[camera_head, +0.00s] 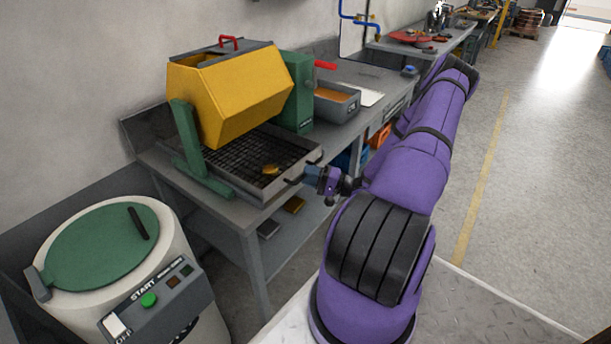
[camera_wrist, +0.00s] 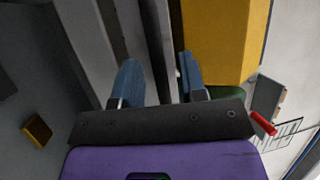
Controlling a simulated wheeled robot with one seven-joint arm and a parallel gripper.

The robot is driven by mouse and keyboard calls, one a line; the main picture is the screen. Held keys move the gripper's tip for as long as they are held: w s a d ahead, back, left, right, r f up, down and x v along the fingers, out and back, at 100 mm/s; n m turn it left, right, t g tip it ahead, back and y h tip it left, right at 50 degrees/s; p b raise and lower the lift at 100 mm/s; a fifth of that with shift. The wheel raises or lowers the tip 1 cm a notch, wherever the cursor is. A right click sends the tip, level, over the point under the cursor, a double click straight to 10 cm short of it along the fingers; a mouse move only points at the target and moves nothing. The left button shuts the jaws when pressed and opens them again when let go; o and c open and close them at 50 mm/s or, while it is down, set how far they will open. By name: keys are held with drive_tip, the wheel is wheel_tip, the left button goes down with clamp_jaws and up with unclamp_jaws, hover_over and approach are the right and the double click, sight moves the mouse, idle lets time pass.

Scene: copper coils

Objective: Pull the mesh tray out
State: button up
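The mesh tray (camera_head: 230,157) is a grey rectangular tray with a dark grid floor. It lies on the bench under a yellow drum (camera_head: 230,95), and a small copper-coloured piece (camera_head: 270,169) rests on the mesh. A dark handle sits on its right-front side. My gripper (camera_head: 314,175) is at that handle side in the head view. In the wrist view, the two blue fingers of my gripper (camera_wrist: 160,78) stand apart, with grey bars or edges seen between them. I cannot tell whether the fingers touch the handle.
Green stands (camera_head: 187,140) hold the drum. A grey bin (camera_head: 337,103) stands behind on the bench (camera_head: 255,222). A round white machine with a green lid (camera_head: 100,240) is at the lower left. The floor (camera_head: 510,190) to the right is clear.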

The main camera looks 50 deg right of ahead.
drive_tip(key=shift+w+a+r, duration=0.1)
drive_tip(key=shift+w+a, duration=0.2)
drive_tip(key=shift+w, duration=0.25)
clamp_jaws()
drive_tip(key=shift+s, duration=0.1)
